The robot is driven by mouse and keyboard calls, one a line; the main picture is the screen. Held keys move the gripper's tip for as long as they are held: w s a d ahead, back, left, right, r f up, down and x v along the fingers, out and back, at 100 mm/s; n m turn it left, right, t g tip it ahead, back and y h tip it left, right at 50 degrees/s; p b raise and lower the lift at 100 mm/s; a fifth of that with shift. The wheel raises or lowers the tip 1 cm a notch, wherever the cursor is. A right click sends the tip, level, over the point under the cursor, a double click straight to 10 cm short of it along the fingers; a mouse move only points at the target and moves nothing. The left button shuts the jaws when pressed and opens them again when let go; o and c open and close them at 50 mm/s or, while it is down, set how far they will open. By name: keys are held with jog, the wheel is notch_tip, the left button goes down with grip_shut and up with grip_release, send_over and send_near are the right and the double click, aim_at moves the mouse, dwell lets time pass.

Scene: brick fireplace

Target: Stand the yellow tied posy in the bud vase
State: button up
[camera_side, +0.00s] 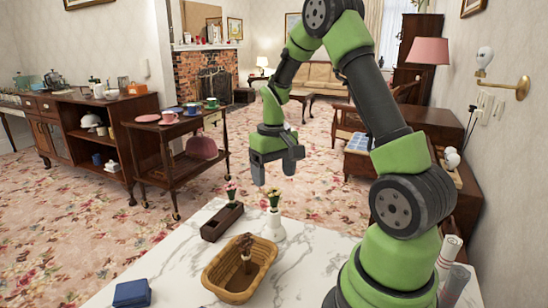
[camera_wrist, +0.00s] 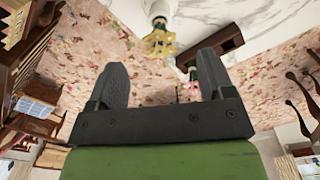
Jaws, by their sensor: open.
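The yellow tied posy (camera_side: 273,195) stands upright with its stems in the mouth of the white bud vase (camera_side: 276,230) on the marble table. In the wrist view its yellow head (camera_wrist: 160,42) shows between the fingers, with part of the white vase (camera_wrist: 158,9) behind it. My gripper (camera_side: 273,178) is open and empty, fingers pointing down, just above the flower head in the side view. The open fingers also frame the wrist view (camera_wrist: 162,61). The stems inside the vase are hidden.
A dark wooden box (camera_side: 221,223) holding a pink posy (camera_side: 231,189) stands left of the vase. A wicker basket (camera_side: 223,286) with a brownish posy (camera_side: 245,244) is nearer the camera. A blue object (camera_side: 132,293) lies at front left. Marble between them is clear.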

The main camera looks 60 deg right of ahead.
notch_tip(320, 180, up, 5)
jog(key=shift+r, duration=0.15)
dwell(0.4)
jog(key=shift+a+r, duration=0.3)
jog(key=s+a+r+t, duration=0.3)
jog(key=a+r, duration=0.5)
jog(key=a, duration=0.2)
jog(key=s+a+r+n+t+y, duration=0.1)
jog(key=s+a+t, duration=0.3)
jog(key=s+a, duration=0.4)
jog(key=shift+s+a+r+n+y, duration=0.35)
jog(key=shift+a+r+n+y, duration=0.1)
jog(key=shift+a+y, duration=0.1)
